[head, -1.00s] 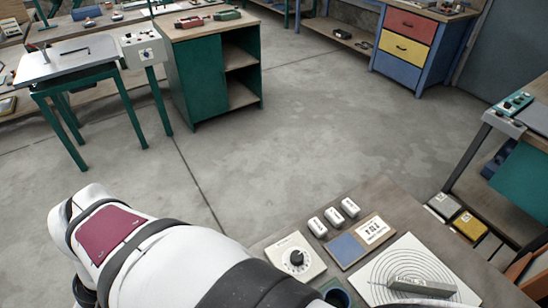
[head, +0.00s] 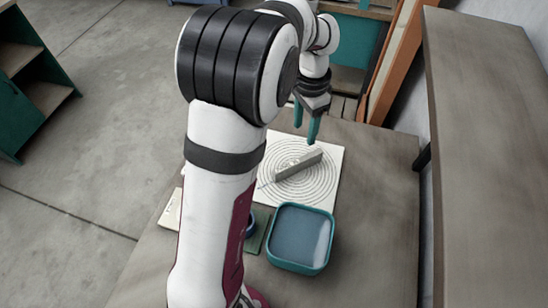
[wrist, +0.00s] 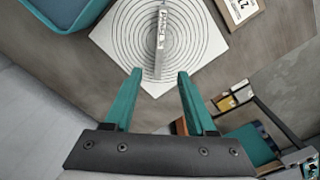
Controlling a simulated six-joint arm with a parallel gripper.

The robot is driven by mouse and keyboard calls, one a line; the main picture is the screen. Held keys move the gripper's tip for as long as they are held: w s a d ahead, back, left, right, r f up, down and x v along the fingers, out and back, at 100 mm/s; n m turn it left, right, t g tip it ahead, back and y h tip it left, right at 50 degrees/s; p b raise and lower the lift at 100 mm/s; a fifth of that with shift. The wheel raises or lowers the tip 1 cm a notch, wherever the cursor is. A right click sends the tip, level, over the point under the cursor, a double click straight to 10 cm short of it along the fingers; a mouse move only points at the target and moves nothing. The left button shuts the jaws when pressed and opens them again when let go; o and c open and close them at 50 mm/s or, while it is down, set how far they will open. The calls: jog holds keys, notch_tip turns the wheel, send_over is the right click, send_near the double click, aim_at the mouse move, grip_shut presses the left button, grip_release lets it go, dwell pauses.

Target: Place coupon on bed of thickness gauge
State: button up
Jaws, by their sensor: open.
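A grey bar with printed marks (head: 298,165) lies on a white square plate with concentric rings (head: 325,188). In the wrist view the bar (wrist: 160,45) crosses the middle of the plate (wrist: 208,42). I cannot tell for sure which thing is the coupon or the thickness gauge. My gripper (head: 306,130) points down near the plate's far edge, with its teal fingers apart and nothing between them. In the wrist view, the bar's near end appears between the fingertips (wrist: 158,74), with the gripper above it. My arm hides part of the bench.
A teal-rimmed tray (head: 272,256) with a blue-grey inside stands at the plate's near side. A labelled card (wrist: 240,8) lies beside the plate. An orange beam (head: 392,65) and a raised grey-brown surface (head: 490,150) bound the right. Bare bench lies right of the plate.

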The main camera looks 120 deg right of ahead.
aim_at(299, 161)
jog(key=f, duration=1.4)
jog(key=shift+w+f, duration=0.2)
jog(key=shift+w, duration=0.05)
grip_shut()
jog(key=shift+r, duration=0.1)
dwell(0.4)
